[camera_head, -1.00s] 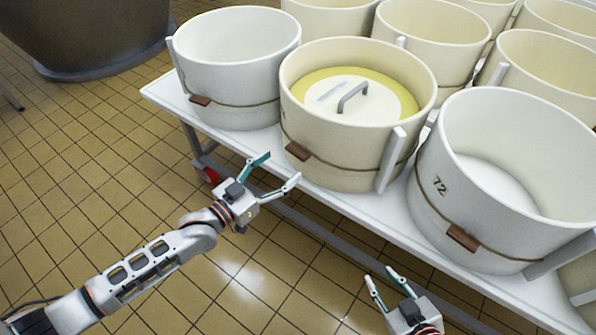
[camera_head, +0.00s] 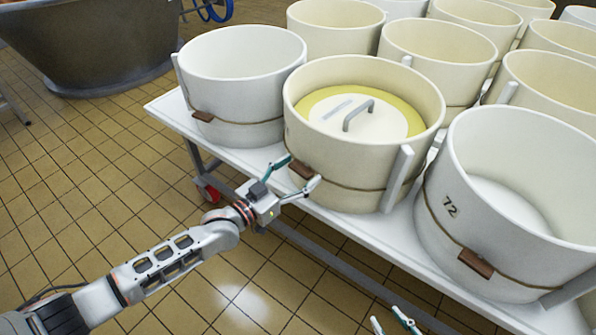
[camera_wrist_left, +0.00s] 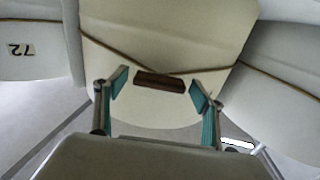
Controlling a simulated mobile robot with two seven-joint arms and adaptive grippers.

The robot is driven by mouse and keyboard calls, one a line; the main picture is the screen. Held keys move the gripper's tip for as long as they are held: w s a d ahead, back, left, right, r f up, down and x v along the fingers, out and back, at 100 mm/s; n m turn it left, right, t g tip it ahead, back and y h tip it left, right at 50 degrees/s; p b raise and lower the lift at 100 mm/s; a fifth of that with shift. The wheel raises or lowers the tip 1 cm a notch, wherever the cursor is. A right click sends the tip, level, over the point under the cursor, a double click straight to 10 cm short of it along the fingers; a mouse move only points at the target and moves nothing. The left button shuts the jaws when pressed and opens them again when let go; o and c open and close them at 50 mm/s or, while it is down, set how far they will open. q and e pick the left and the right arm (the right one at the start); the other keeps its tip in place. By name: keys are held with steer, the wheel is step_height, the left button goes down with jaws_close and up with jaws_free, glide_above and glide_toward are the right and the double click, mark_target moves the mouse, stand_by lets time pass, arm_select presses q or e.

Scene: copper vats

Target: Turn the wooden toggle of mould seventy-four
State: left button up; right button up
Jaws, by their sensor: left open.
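The middle front mould (camera_head: 340,190) is a cream tub with yellow contents under a white lid with a grey handle; no number is readable on it. Its brown wooden toggle (camera_head: 301,170) sits on a cord around its wall. My left gripper (camera_head: 297,174) is open, with its fingers on either side of the toggle. In the left wrist view the toggle (camera_wrist_left: 160,82) lies level between the open fingertips (camera_wrist_left: 160,90), with a gap on each side. My right gripper (camera_head: 388,319) is at the bottom edge; only its spread fingertips show.
A mould marked 72 (camera_head: 520,190) stands to the right and an empty mould (camera_head: 240,60) to the left, each with a toggle. They stand on a white wheeled table (camera_head: 250,160). More tubs stand behind. A large vat (camera_head: 95,40) is at the back left.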

arm_select(q)
steer(key=c, duration=1.1)
